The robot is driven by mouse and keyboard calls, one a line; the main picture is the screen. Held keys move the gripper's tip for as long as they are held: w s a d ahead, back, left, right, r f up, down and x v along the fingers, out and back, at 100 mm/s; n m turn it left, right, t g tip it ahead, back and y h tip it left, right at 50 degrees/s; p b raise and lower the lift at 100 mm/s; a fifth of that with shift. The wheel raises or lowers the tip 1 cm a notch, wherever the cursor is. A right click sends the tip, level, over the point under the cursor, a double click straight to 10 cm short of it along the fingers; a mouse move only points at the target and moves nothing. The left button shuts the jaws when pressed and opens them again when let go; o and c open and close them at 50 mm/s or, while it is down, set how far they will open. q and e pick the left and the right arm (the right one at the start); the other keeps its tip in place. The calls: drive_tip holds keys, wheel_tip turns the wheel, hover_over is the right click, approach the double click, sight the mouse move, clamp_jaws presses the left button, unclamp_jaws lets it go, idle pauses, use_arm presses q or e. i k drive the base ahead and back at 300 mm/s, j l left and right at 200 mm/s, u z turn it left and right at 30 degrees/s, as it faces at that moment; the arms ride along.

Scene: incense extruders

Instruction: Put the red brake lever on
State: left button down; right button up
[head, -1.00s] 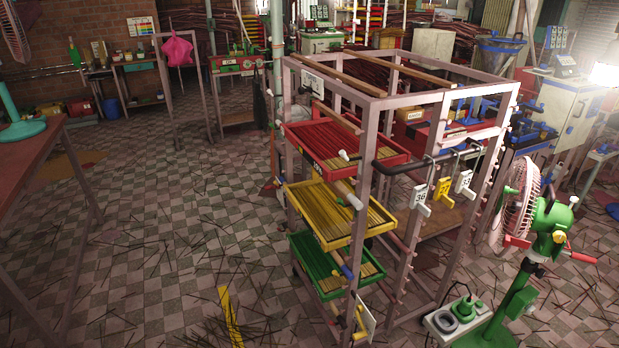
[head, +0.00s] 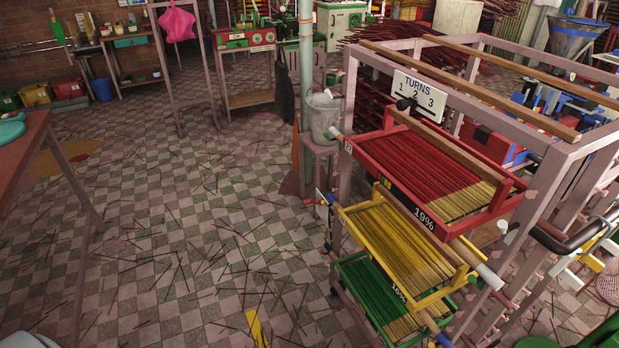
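I cannot make out a red brake lever for certain. A small red-tipped part (head: 309,202) sticks out at the left of the rack, near the yellow tray; it is too small to tell what it is. The rack (head: 555,150) stands at the right and holds a red tray (head: 373,165), a yellow tray (head: 366,238) and a green tray (head: 362,300), one above another, each with sticks in it. Neither of my grippers is in view.
A "TURNS 1 2 3" sign (head: 419,94) is on the rack. A table (head: 30,140) is at the left edge. The checkered floor (head: 200,220) between is open, with scattered sticks.

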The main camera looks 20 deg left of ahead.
sight(304, 202)
drive_tip(key=i+j, duration=0.15)
drive_tip(key=j, duration=0.2)
drive_tip(key=i+j, duration=0.1)
drive_tip(key=j, duration=0.3)
drive_tip(key=i+j, duration=0.15)
drive_tip(key=j, duration=0.25)
drive_tip(key=i+j, duration=0.15)
drive_tip(key=j, duration=0.2)
drive_tip(key=i+j+z, duration=0.1)
drive_tip(key=j, duration=0.25)
drive_tip(key=i+j, duration=0.15)
drive_tip(key=j, duration=0.25)
drive_tip(key=i+j, duration=0.1)
drive_tip(key=j, duration=0.3)
